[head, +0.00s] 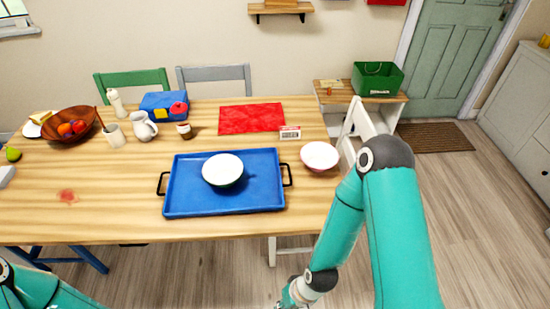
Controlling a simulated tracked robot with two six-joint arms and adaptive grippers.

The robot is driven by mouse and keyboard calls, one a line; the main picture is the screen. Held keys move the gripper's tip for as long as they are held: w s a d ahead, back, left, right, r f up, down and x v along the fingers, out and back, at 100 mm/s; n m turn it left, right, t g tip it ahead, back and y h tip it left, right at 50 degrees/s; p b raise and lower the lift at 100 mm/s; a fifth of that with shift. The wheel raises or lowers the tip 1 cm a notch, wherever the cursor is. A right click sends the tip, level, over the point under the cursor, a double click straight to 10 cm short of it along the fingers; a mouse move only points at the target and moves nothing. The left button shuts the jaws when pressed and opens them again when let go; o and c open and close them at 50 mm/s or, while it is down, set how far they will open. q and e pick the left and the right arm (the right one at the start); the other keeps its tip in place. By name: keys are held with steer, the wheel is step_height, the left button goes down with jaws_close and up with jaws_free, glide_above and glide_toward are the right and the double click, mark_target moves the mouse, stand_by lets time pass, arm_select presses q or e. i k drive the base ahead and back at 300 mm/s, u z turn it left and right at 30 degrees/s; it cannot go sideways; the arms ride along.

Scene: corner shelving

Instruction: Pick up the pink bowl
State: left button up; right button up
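The pink bowl (320,156) sits upright on the wooden table (110,200) near its right edge, to the right of the blue tray. The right gripper's fingertips are cut off there, well in front of and below the bowl. My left arm shows only at the bottom left corner, and its gripper is out of the picture.
A blue tray (190,207) with black handles holds a white bowl (222,168) with a dark outside. A small sign (290,132) and a red mat (250,118) lie behind. A white chair (357,122) stands at the table's right edge. The table's front right is clear.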

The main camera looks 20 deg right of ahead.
mark_target(319, 157)
steer(key=u, duration=0.05)
steer(key=i, duration=0.25)
steer(key=u, duration=2)
steer(key=k, duration=2.5)
steer(key=z, duration=1)
steer(key=i, duration=1)
steer(key=u, duration=0.05)
